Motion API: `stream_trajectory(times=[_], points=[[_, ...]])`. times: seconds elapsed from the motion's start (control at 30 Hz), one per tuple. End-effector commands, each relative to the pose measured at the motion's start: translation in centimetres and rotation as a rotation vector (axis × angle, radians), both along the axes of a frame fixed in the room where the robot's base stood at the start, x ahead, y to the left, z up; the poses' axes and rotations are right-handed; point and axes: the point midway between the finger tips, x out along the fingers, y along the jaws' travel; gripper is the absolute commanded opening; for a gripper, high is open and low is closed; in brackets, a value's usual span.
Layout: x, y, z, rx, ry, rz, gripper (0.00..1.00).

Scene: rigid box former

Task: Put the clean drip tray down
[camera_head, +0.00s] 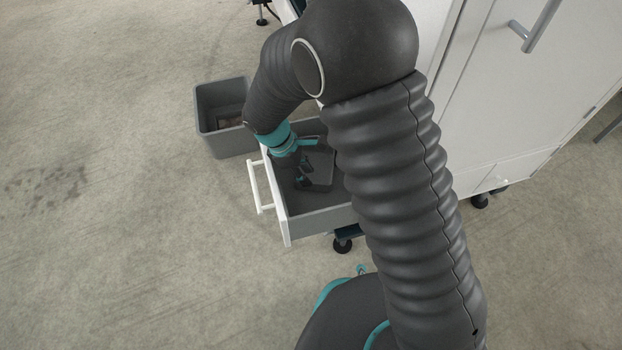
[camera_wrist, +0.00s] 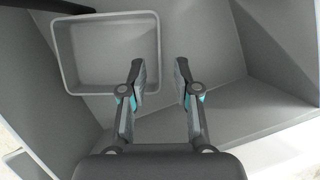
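The drip tray (camera_head: 319,168) is a dark grey, shallow rectangular tray with rounded corners, lying in the open drawer (camera_head: 318,222). In the wrist view the tray (camera_wrist: 105,50) is at the upper left and looks empty inside. My gripper (camera_head: 303,180) reaches down into the drawer beside the tray. In the wrist view my gripper (camera_wrist: 160,75) has its two fingers apart, with a clear gap between them. The tray's right rim shows in that gap, and neither finger visibly grips it. In the head view my arm hides part of the drawer.
A grey bin (camera_head: 222,140) stands on the floor left of the drawer, with something dark inside. The drawer's white front and handle (camera_head: 256,187) face left. A white cabinet (camera_head: 500,100) on black feet stands at the right. The floor at the left is clear.

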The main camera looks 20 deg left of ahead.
Motion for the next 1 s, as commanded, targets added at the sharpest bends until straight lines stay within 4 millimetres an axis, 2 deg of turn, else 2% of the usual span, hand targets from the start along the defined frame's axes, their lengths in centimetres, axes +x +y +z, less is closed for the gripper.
stream_trajectory(times=[0.03,0.1,0.3,0.47,0.83,1.0], points=[[0.0,0.5,1.2,0.003,-0.003,0.0,0.31],[-0.2,1.0,2.4,0.002,-0.001,0.001,0.31],[-0.4,1.9,4.8,0.0,0.0,0.0,0.31],[-0.5,2.3,5.6,0.001,0.0,0.0,0.31],[-0.5,2.3,5.9,0.0,0.001,0.0,0.31],[-0.3,2.1,8.1,0.0,0.0,-0.007,0.31]])
